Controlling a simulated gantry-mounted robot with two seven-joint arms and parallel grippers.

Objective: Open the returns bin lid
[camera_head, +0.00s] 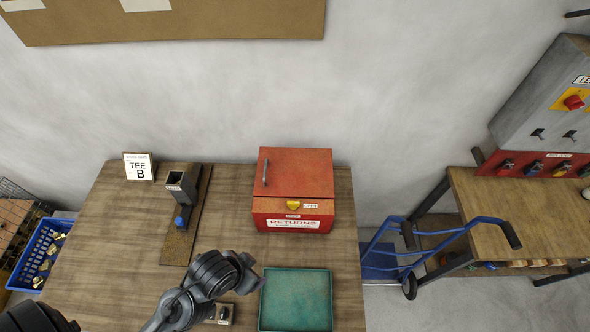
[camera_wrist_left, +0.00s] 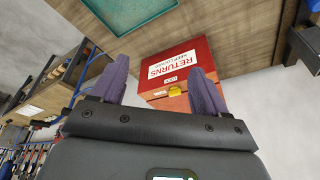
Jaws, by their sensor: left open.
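The returns bin (camera_head: 318,215) is a red box at the back right of the wooden table, with a white RETURNS label on its front. Its red lid (camera_head: 305,175) looks shut and has a grey bar handle (camera_head: 265,172) near its left edge. A yellow latch (camera_head: 293,205) sits on the front, beside a small white label. My left gripper (camera_head: 258,276) is in front of the bin, short of it and near the green tray. In the left wrist view my left gripper (camera_wrist_left: 158,86) is open and empty, with the bin (camera_wrist_left: 190,62) showing upside down beyond its fingers. My right gripper is not in view.
A green tray (camera_head: 297,271) lies in front of the bin. A metal fixture (camera_head: 181,190) and a TEE B sign (camera_head: 139,167) stand to the left. A blue hand truck (camera_head: 400,250) stands right of the table. The table between fixture and bin is clear.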

